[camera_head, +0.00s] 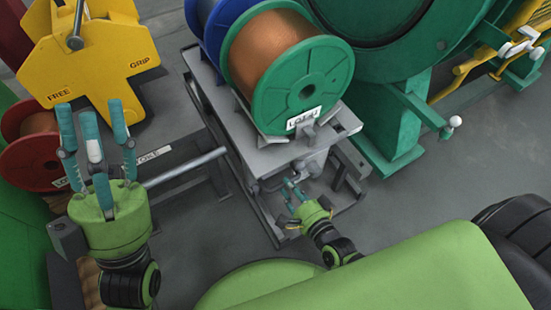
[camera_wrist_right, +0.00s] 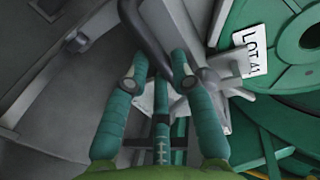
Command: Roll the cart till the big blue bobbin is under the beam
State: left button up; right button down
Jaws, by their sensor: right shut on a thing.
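The grey cart (camera_head: 345,122) stands in the middle of the head view. The blue bobbin (camera_head: 231,14) is on it at the back, mostly hidden behind a green-flanged bobbin (camera_head: 312,88) with copper-coloured winding and a LOT label. My right gripper (camera_head: 294,187) is low at the cart's near side. In the right wrist view its fingers are shut around a dark curved bar (camera_wrist_right: 146,36), which looks like the cart's handle. My left gripper (camera_head: 92,115) is raised at the left, fingers spread and empty, away from the cart. I cannot pick out the beam for certain.
A yellow block (camera_head: 90,60) marked FREE and GRIP is at the upper left. A red bobbin (camera_head: 30,165) and a grey bar (camera_head: 186,167) by a YOKE label are below it. Green machinery (camera_head: 395,125) stands close right of the cart. Grey floor shows at lower middle.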

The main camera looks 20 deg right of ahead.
pick_arm(q)
jog(key=shift+w+d+f+g+y+p, duration=0.25)
jog(key=shift+w+g+y, duration=0.1)
jog(key=shift+w, duration=0.1)
jog(key=shift+w+d+f+g+y+p, duration=0.2)
jog(key=shift+w+g+y+p, duration=0.1)
jog(key=shift+w+y, duration=0.15)
jog(key=shift+w+d+f+g+y+p, duration=0.15)
jog(key=shift+w+f+g+y+p, duration=0.05)
jog(key=shift+w+g+y, duration=0.2)
pick_arm(e)
jog(key=f+v, duration=0.2)
jog(key=v, duration=0.8)
jog(key=shift+s+d+f, duration=0.15)
jog(key=shift+s+f, duration=0.2)
jog(key=shift+s, duration=0.15)
pick_arm(q)
jog(key=shift+w, duration=0.1)
pick_arm(e)
jog(key=c, duration=1)
grip_release()
jog(key=shift+c, duration=0.2)
pick_arm(q)
jog(key=shift+w, duration=0.1)
pick_arm(e)
jog(key=shift+r, duration=0.1)
jog(key=v, duration=1.1)
jog(key=shift+s, duration=0.4)
jog(key=shift+d+r, duration=0.1)
